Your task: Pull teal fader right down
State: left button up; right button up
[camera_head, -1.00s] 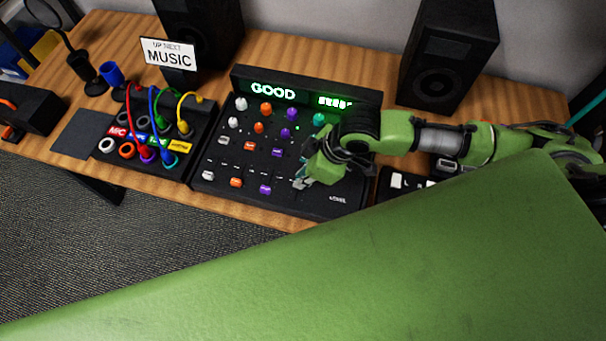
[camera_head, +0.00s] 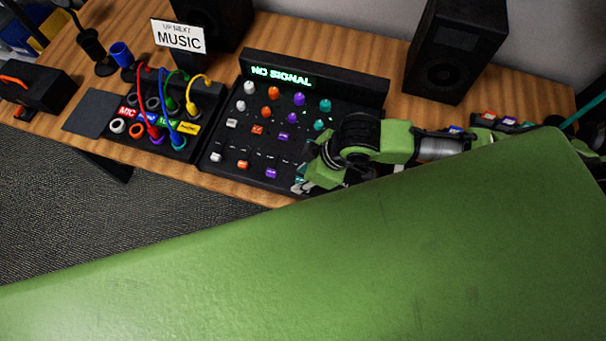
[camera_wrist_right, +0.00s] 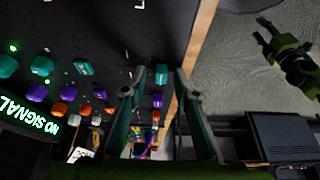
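The black mixer (camera_head: 222,172) has rows of coloured knobs and fader caps. My right gripper (camera_head: 303,180) is over its front right part in the head view and covers the nearby controls. In the wrist view the right gripper (camera_wrist_right: 161,76) is open, with one finger on each side of a teal fader cap (camera_wrist_right: 161,74). Gaps show between that cap and both fingers. Another teal cap (camera_wrist_right: 83,67) lies to the left in the wrist view.
The mixer's display (camera_head: 281,76) reads NO SIGNAL. A patch box (camera_head: 196,147) with coloured cables stands left of the mixer. Speakers (camera_head: 447,55) stand behind. The table's front edge (camera_head: 245,198) is close to the mixer. My green arm covers the lower right.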

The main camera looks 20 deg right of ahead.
jog(key=shift+r, duration=0.1)
jog(key=v, duration=1.2)
